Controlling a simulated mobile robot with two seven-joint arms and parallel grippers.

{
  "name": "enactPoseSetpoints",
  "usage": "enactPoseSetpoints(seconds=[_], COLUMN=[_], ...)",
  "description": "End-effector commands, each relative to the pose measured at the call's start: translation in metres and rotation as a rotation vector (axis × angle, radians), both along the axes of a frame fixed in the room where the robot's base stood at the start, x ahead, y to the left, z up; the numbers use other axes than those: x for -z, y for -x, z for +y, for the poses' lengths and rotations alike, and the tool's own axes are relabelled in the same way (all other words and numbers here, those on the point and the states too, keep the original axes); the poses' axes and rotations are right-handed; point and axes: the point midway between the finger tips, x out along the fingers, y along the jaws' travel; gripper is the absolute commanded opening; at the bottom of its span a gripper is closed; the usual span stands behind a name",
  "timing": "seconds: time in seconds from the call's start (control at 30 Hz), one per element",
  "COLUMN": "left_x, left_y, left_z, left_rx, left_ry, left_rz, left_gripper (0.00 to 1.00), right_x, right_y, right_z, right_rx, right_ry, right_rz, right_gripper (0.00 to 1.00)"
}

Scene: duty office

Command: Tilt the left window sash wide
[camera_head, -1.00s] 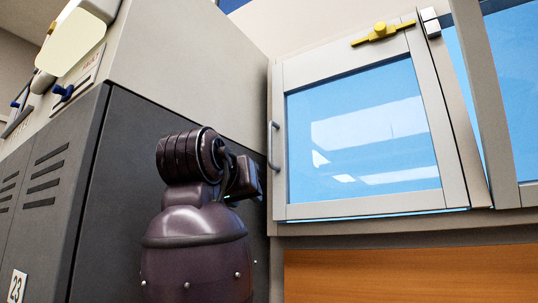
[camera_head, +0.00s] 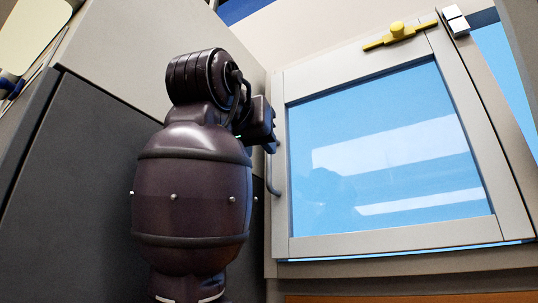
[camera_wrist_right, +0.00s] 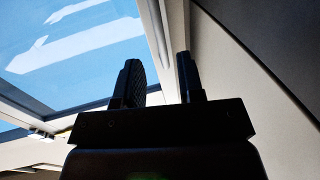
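The left window sash (camera_head: 465,125) has a pale frame around a blue pane. A yellow latch (camera_head: 399,36) sits on its top rail and a grey bar handle (camera_head: 272,178) on its left stile. A thin blue strip shows along its lower edge. My right gripper (camera_head: 272,133) is at the upper part of the handle, partly hiding it. The right wrist view shows its two fingers (camera_wrist_right: 160,72) apart, with the pale window frame (camera_wrist_right: 158,35) beyond them. I cannot tell whether the handle lies between them. My left gripper is not in view.
A dark grey locker (camera_head: 85,165) and a pale wall panel (camera_head: 130,50) stand close on the left of my right arm. A white hinge block (camera_head: 455,20) is at the sash's top right corner. Wood panelling (camera_head: 420,297) lies below the sill.

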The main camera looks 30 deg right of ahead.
Motion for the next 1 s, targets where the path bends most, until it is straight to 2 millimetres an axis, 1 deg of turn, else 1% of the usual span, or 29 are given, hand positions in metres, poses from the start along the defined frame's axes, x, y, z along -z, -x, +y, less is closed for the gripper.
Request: enactPoseSetpoints(seconds=[0.03, 0.1, 0.33, 0.5, 0.8, 0.87, 1.0], left_x=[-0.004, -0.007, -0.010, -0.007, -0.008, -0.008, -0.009], left_y=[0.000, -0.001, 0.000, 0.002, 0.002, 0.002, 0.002], left_z=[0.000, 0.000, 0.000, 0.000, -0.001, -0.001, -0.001], left_rx=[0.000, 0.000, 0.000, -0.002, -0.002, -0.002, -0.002], left_ry=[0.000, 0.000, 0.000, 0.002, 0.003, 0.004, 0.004], left_rz=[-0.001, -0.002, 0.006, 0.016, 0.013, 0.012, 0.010], left_gripper=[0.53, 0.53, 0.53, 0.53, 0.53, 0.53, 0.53], right_x=[-0.001, -0.001, -0.001, 0.000, 0.001, 0.001, 0.001], right_y=[-0.007, -0.015, -0.035, -0.041, -0.042, -0.042, -0.042], right_z=[-0.008, -0.017, -0.039, -0.046, -0.047, -0.047, -0.047], right_rx=[0.003, 0.002, 0.001, 0.000, 0.000, 0.000, 0.000], right_ry=[-0.002, -0.001, -0.001, 0.000, 0.000, 0.000, 0.000], right_rz=[0.003, 0.001, 0.002, 0.001, 0.000, 0.000, 0.000], right_gripper=[0.35, 0.35, 0.35, 0.35, 0.35, 0.28, 0.06])
